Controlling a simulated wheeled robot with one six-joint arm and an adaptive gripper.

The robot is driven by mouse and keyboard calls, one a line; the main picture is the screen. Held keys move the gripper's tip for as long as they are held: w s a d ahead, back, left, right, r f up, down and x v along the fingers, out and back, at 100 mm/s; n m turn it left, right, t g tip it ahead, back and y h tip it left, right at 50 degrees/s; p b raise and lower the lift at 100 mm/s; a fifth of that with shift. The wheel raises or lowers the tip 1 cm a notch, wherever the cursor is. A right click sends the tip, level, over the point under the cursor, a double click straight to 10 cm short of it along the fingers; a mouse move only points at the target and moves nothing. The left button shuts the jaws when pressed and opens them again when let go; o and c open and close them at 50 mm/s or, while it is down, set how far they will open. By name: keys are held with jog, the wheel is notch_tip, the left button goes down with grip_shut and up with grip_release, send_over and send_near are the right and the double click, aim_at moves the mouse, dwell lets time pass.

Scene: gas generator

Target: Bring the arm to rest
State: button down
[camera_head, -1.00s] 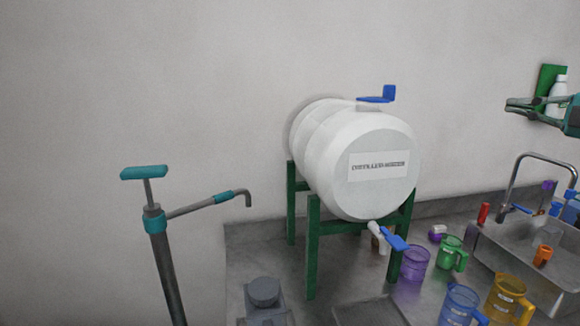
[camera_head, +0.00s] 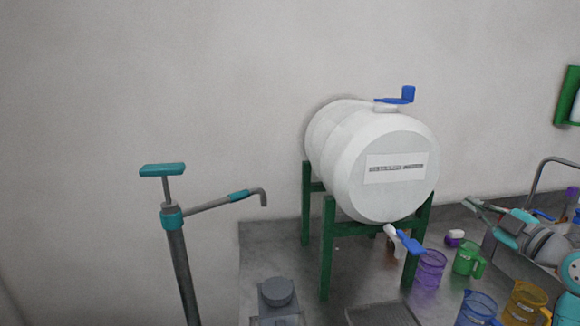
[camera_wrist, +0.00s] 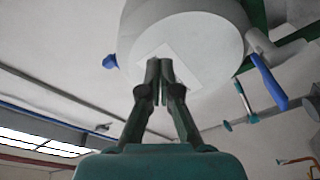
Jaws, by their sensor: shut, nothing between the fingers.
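My gripper (camera_head: 472,204) is at the right of the head view, with its fingers pointing left, over the counter and right of the white tank's tap. In the wrist view its two dark fingers (camera_wrist: 159,66) are together with nothing between them. They overlap the white tank (camera_wrist: 195,35) in that picture. The wrist camera looks upward past the fingers, with ceiling and a strip light in view. My arm's grey and teal links run down to the right edge of the head view.
The labelled white tank (camera_head: 372,160) stands on a green frame (camera_head: 327,250) with a blue-handled tap (camera_head: 410,242). A purple cup (camera_head: 430,268) and green cup (camera_head: 468,259) stand close below my gripper. A teal-handled pump (camera_head: 175,240) is at left. The sink's faucet (camera_head: 552,162) is at right.

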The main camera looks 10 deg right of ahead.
jog(key=a+f+m+h, duration=0.2)
jog(key=a+f+m, duration=0.25)
jog(key=f, duration=0.75)
jog(key=s+a+f+m+h, duration=0.1)
jog(key=s+a+f+m, duration=0.1)
jog(key=s+a+f, duration=0.2)
jog(key=s+a+f+m+g+h, duration=0.1)
jog(key=s+a+f, duration=0.4)
jog(key=f, duration=0.6)
jog(key=s+a+f+m+g+h, duration=0.1)
jog(key=s+a+f+m, duration=0.3)
jog(key=s+f, duration=0.3)
jog(key=shift+a+f, duration=0.3)
jog(key=s+a+f+m, duration=0.1)
jog(key=s+a, duration=0.2)
jog(key=s, duration=0.5)
jog(key=s+a+f+g, duration=0.1)
jog(key=s+a, duration=0.2)
jog(key=s, duration=0.5)
jog(key=s+a+f+m, duration=0.1)
jog(key=s+a+f, duration=0.15)
jog(key=s, duration=0.55)
jog(key=s+a+r+y, duration=0.1)
jog(key=s+a+r, duration=0.1)
jog(key=s+r, duration=0.3)
jog(key=v, duration=0.4)
jog(key=shift+s+a+f, duration=0.2)
jog(key=shift+s+a, duration=0.1)
jog(key=shift+s, duration=0.05)
